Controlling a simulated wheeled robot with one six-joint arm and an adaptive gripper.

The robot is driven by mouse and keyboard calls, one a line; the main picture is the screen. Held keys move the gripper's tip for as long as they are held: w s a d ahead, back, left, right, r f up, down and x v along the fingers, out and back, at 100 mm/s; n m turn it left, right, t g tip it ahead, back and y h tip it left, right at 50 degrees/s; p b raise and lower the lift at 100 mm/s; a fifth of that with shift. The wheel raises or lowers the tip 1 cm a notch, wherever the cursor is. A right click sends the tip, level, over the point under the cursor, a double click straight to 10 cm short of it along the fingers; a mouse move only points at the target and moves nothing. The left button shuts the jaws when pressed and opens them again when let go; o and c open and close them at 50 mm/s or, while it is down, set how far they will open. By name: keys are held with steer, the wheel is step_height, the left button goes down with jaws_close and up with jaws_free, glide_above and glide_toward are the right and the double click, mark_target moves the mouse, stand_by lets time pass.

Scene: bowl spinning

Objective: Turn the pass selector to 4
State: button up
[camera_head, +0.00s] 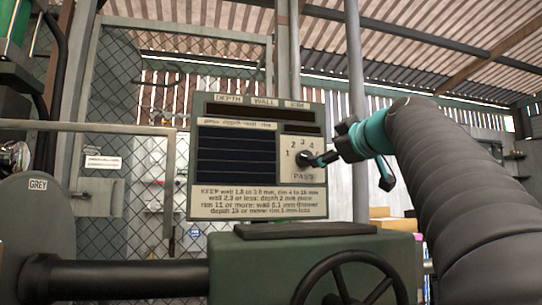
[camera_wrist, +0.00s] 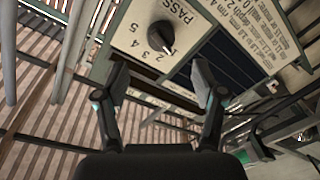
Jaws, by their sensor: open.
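The pass selector is a dark round knob (camera_head: 306,158) on a pale numbered plate marked PASS, at the panel's right side in the head view. In the wrist view the knob (camera_wrist: 158,34) is at top centre, with a light mark on its lower right edge; the mark seems near the low numbers, but I cannot tell which exactly. My gripper (camera_wrist: 161,80) is open and empty, with its two fingers spread below the knob in the wrist picture and apart from it. In the head view my gripper (camera_head: 332,150) comes from the right and partly covers the plate's right side.
The panel (camera_head: 237,155) has dark display strips and a printed rule card (camera_head: 258,201) below. A green machine housing with a handwheel (camera_head: 350,283) stands beneath it. A mesh fence (camera_head: 125,95) is at left, and a pole (camera_head: 355,60) rises behind the panel.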

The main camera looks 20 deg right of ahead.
mark_target(309, 155)
steer(key=w, duration=0.3)
steer(key=w+p, duration=0.1)
steer(key=w, duration=0.1)
steer(key=w+p, duration=0.1)
steer(key=w, duration=0.2)
steer(key=shift+w+a, duration=0.35)
steer(key=shift+a, duration=0.05)
steer(key=c, duration=1.1)
